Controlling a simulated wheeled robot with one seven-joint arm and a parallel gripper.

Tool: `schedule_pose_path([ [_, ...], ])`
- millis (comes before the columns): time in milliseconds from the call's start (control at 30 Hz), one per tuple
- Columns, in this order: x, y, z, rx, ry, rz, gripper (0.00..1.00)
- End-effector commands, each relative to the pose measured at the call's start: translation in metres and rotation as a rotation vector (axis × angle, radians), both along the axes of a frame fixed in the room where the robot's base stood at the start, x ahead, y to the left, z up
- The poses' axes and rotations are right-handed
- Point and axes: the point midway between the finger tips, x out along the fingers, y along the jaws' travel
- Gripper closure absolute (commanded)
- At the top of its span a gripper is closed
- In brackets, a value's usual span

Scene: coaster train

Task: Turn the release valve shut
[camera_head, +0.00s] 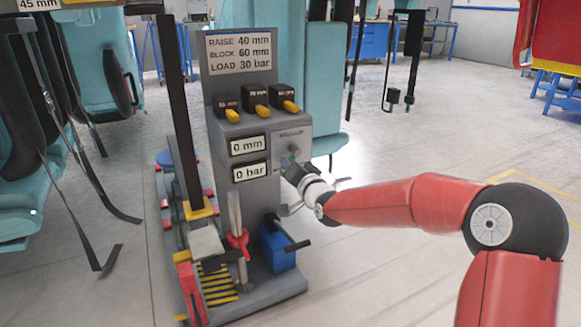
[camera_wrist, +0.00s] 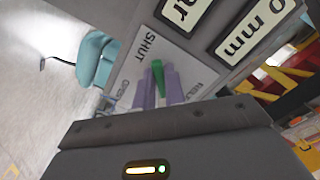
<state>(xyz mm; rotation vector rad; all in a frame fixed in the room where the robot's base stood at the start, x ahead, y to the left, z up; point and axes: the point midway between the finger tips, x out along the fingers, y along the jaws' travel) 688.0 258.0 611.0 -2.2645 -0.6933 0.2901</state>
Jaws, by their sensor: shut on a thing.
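The release valve's green handle (camera_wrist: 158,73) sits on a grey plate with the printed words SHUT, OPEN and a partly hidden RELEASE. In the wrist view my gripper (camera_wrist: 160,84) has its two purple-grey fingers on either side of the handle, shut on it. The handle tip points up in that view, a little right of the word SHUT; its exact angle to the marks is hard to tell. In the head view the valve plate (camera_head: 303,136) is on the right of the grey console, and my gripper (camera_head: 293,160) reaches it from the right.
Below stand a blue box (camera_head: 278,248) with a black lever and a red-handled rod (camera_head: 238,240). Teal seats hang around; floor at right is clear.

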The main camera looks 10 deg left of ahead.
Motion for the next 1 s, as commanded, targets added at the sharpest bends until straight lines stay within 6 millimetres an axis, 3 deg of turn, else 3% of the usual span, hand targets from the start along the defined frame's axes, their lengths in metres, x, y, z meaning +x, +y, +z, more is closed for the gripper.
schedule_pose_path([
  [433,-0.0006,0.0001,-0.0017,0.007,0.01,0.0,1.0],
  [467,-0.0006,0.0001,-0.0017,0.007,0.01,0.0,0.84],
  [600,-0.0004,0.0002,-0.0012,0.007,0.008,0.0,0.66],
  [1000,-0.0088,-0.0062,0.0011,0.006,0.004,-0.001,0.66],
])
